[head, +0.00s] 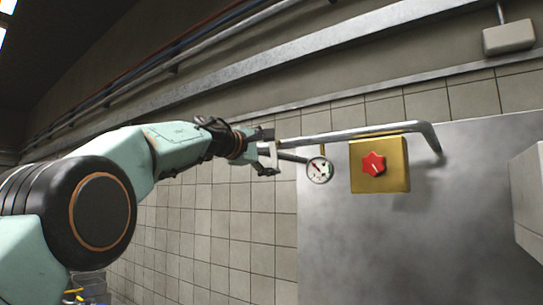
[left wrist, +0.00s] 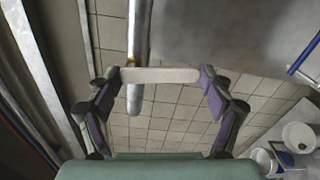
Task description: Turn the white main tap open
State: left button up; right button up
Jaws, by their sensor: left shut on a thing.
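The white main tap (left wrist: 160,75) shows in the left wrist view as a pale bar lying crosswise to the grey pipe (left wrist: 139,40). My left gripper (left wrist: 160,78) is shut on this bar, with one finger at each end of it. In the head view my left gripper (head: 268,155) is at the left end of the metal pipe (head: 350,134), in front of the tiled wall. There the tap is small and partly hidden by the fingers. How far the tap is turned I cannot tell. My right gripper is in neither view.
A round pressure gauge (head: 319,170) hangs below the pipe, just right of my left gripper. A yellow box (head: 395,177) with a red knob (head: 373,164) is further right. A grey metal panel (head: 340,250) covers the wall below. White buckets (left wrist: 299,137) stand low at the right.

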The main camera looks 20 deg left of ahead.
pick_arm(q)
jog(key=shift+w+f+m, duration=0.1)
jog(key=shift+f+m, duration=0.2)
jog(key=shift+m, duration=0.2)
jog(key=o, duration=1.6)
jog(key=shift+s+r, duration=0.15)
jog(key=shift+s, duration=0.05)
jog(key=shift+s+r, duration=0.1)
jog(key=shift+r, duration=0.05)
jog(key=shift+a, duration=0.15)
jog(key=shift+v, duration=2.25)
send_near(272, 153)
jog(key=v, duration=0.3)
jog(key=shift+s, duration=0.15)
